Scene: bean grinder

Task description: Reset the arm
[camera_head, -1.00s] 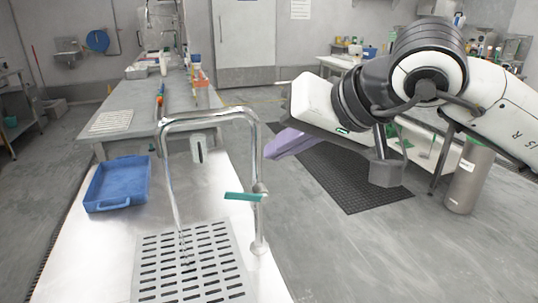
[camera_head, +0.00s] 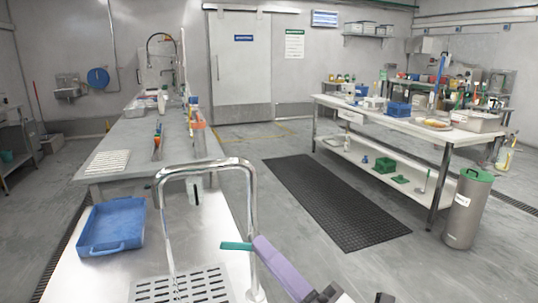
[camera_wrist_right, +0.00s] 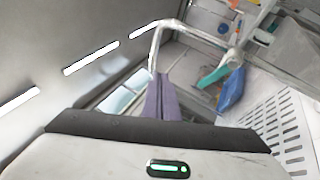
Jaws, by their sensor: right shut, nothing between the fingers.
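My right gripper (camera_head: 262,246) shows at the bottom middle of the head view as long purple fingers, pressed together with nothing between them. Its tip overlaps the right end of the faucet's teal lever (camera_head: 234,246); I cannot tell whether they touch. The chrome faucet (camera_head: 205,165) arches over the sink counter. In the right wrist view, the purple fingers (camera_wrist_right: 163,95) point toward the faucet (camera_wrist_right: 190,32), and the teal lever (camera_wrist_right: 212,77) is to their right. My left gripper is not in view.
A blue tray (camera_head: 112,227) lies on the steel counter, left of the faucet. A slotted drain plate (camera_head: 190,287) is below the faucet. A black floor mat (camera_head: 330,198), a steel bin with a green lid (camera_head: 466,215) and a white table (camera_head: 420,125) are on the right. The middle floor is open.

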